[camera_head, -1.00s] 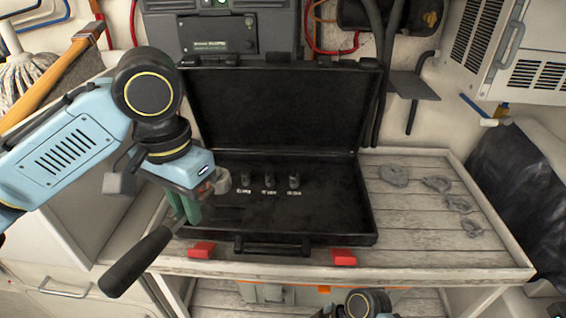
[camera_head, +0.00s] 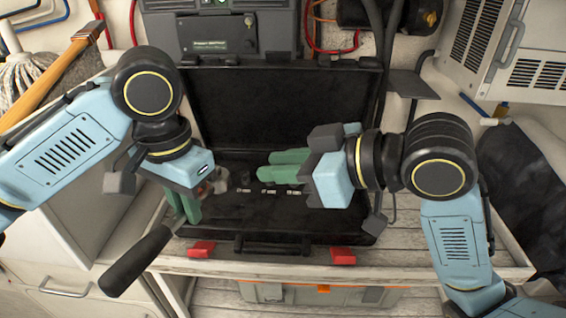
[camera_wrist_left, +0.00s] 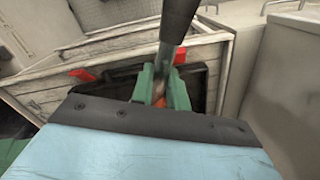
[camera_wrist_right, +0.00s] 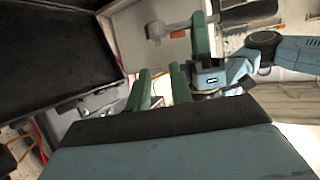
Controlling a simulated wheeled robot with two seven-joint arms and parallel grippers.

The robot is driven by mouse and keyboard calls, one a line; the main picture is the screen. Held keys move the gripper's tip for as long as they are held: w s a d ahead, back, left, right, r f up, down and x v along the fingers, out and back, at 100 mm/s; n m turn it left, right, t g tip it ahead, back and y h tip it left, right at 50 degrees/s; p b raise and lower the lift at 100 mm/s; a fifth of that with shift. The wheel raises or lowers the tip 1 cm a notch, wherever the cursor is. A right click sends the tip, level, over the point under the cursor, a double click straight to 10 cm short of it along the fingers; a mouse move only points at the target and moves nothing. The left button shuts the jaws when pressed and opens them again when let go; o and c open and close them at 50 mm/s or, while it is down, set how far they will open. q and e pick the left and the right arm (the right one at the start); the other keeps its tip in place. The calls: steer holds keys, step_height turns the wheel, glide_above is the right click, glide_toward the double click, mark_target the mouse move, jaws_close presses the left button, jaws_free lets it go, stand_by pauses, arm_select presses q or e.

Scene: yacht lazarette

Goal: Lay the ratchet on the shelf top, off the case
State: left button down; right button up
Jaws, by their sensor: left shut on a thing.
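The ratchet has a black handle (camera_head: 140,262) and a grey metal head (camera_head: 217,180). My left gripper (camera_head: 184,208) is shut on its shaft at the front left corner of the black case (camera_head: 225,212). The handle slants down left, past the shelf's edge; the head is by the case's left side. In the left wrist view the handle (camera_wrist_left: 178,20) rises from between the green fingers. The right wrist view also shows the ratchet head (camera_wrist_right: 156,31). My right gripper (camera_head: 280,167) is open and empty above the case, fingers pointing left toward the ratchet. The shelf top (camera_head: 270,262) is pale planks.
A grey case with orange trim (camera_head: 325,293) sits below.

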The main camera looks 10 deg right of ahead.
mark_target(222, 178)
steer(key=x, duration=1.1)
steer(key=shift+w+a, duration=0.25)
steer(key=shift+a, duration=0.1)
jaws_close()
arm_select(q)
steer(key=c, duration=1.3)
jaws_free()
